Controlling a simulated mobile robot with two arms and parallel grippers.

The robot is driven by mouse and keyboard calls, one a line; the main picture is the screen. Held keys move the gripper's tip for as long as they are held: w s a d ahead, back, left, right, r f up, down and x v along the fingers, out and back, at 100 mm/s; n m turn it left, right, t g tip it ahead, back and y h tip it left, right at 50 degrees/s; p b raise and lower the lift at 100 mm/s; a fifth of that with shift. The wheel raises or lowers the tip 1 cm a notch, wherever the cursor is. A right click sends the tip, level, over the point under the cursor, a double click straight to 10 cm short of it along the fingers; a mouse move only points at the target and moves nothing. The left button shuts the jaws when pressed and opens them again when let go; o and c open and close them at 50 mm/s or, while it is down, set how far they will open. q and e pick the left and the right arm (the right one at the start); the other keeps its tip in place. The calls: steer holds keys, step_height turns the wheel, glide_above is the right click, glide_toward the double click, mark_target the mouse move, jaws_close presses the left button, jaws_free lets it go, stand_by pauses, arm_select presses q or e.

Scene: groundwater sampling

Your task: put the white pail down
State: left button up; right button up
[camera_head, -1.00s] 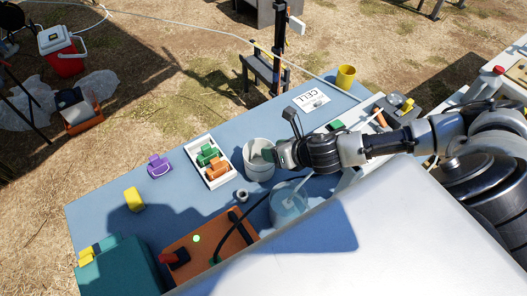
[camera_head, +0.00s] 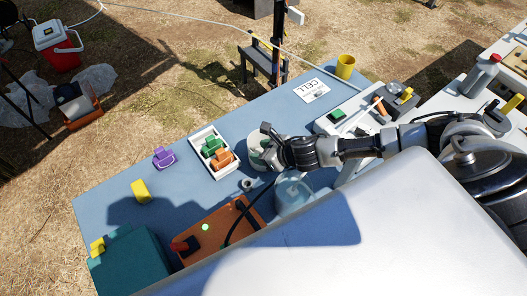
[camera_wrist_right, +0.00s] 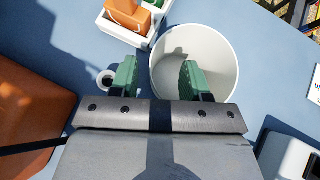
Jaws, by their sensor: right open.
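The white pail (camera_head: 255,161) stands upright on the blue table (camera_head: 195,112), beside the white tray. My right gripper (camera_head: 267,146) is at the pail's rim in the head view and covers part of it. In the right wrist view the pail (camera_wrist_right: 213,48) is open-topped and looks empty. There my right gripper (camera_wrist_right: 157,72) is open, its green fingers spread across the pail's near-left wall. One finger is outside the wall and the other is over the pail's inside. Whether either finger touches the wall cannot be told. My left gripper is not in view.
A white tray (camera_head: 196,141) with green and orange pieces is left of the pail. A small grey ring-shaped piece (camera_head: 247,184) and a translucent container (camera_head: 292,196) stand close by. An orange case (camera_head: 218,228) lies nearer.

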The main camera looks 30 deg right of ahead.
steer(key=shift+x, duration=0.75)
jaws_close()
